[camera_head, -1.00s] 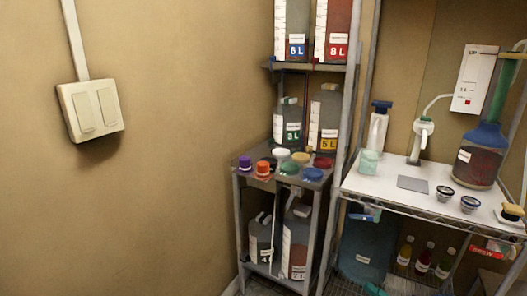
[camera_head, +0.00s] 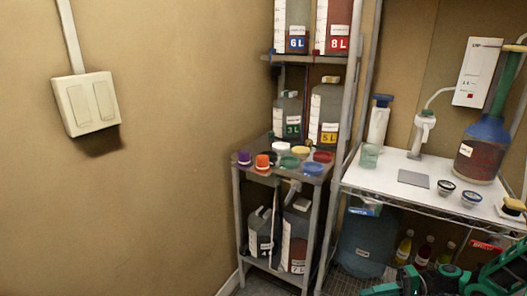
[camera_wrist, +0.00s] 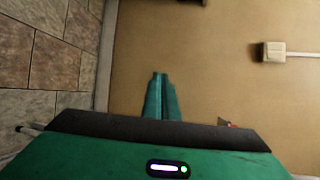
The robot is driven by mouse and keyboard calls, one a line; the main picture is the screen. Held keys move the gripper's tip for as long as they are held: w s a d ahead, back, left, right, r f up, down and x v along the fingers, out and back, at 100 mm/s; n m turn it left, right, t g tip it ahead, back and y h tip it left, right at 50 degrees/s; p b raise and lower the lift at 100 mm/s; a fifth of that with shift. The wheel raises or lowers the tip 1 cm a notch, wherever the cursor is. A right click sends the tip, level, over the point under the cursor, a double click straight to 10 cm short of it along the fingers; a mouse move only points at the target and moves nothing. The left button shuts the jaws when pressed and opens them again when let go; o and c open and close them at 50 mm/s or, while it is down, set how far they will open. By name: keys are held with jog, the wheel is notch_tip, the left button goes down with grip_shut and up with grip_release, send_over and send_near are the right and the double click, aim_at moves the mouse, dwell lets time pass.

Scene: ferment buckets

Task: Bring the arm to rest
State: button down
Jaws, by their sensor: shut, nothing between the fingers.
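My gripper (camera_wrist: 160,77) shows in the wrist view as two green fingers side by side, closed together with nothing between them. It points toward a plain tan wall, and it touches nothing that I can see. In the head view, green and black parts of my arm show at the bottom right corner, in front of the lower part of the white-topped shelf (camera_head: 410,170). I cannot make out the fingertips in the head view.
A narrow rack (camera_head: 328,179) holds several jugs and coloured caps. A glass jar (camera_head: 369,156), a grey pad (camera_head: 413,179) and a blue-topped bucket (camera_head: 481,150) stand on the white shelf. A switch box (camera_head: 87,103) is on the left wall. The left side looks clear.

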jog(key=s+d+r+g+h, duration=0.1)
jog(key=s+d+r+h, duration=0.1)
jog(key=s+r+h, duration=0.3)
jog(key=s+d+r+m+g+h, duration=0.1)
jog(key=s+d+r+h, duration=0.15)
jog(key=r, duration=0.55)
jog(key=s+d+r+g+h, duration=0.1)
jog(key=s+d+r+h, duration=0.25)
jog(key=r+h, duration=0.2)
jog(key=s+r+m+t+h, duration=0.2)
jog(key=s+r+m+t, duration=0.1)
jog(key=s+r, duration=0.85)
jog(key=w+f+n+t+h, duration=0.1)
jog(key=w+f+n+h, duration=0.7)
jog(key=w+f+n, duration=1.05)
jog(key=w+a+r+n+t, duration=0.2)
jog(key=w+a+n+t, duration=0.8)
jog(key=w+a+n, duration=0.65)
jog(key=w+d+n, duration=0.2)
jog(key=w+d, duration=0.3)
jog(key=d, duration=0.2)
jog(key=shift+w+r+n+h, duration=0.35)
jog(key=shift+r+n+h, duration=0.05)
